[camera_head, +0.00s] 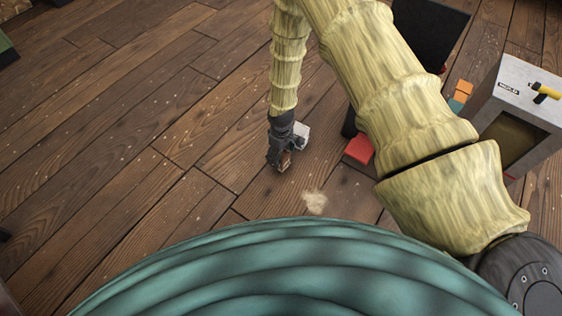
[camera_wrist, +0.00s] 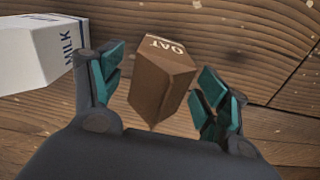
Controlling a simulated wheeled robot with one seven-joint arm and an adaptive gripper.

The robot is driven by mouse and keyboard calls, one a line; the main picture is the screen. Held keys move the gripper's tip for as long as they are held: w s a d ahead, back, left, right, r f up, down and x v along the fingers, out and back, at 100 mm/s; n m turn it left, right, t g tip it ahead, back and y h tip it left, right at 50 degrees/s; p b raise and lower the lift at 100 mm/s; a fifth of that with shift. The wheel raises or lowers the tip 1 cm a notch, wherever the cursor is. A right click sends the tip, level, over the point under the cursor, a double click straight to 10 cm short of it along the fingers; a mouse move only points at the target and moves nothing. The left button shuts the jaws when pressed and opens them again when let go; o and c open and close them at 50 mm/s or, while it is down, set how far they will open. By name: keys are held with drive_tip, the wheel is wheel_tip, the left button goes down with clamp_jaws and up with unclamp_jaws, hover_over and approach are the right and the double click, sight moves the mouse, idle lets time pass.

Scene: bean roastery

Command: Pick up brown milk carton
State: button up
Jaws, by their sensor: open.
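The brown carton (camera_wrist: 163,85), with "OAT" printed on its top edge, stands on the wooden floor in the wrist view. My gripper (camera_wrist: 160,100) is open, with one teal-padded finger on each side of the carton. A white carton marked "MILK" (camera_wrist: 38,52) is left of my left finger. It also shows beside my gripper in the head view (camera_head: 302,133).
A red block (camera_head: 359,149) and a dark panel (camera_head: 425,32) lie right of my gripper, partly behind my arm. A grey box with a yellow handle (camera_head: 515,95) stands at the right, near orange and teal blocks (camera_head: 460,95).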

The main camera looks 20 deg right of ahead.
drive_tip(key=shift+f, duration=0.2)
drive_tip(key=c, duration=1)
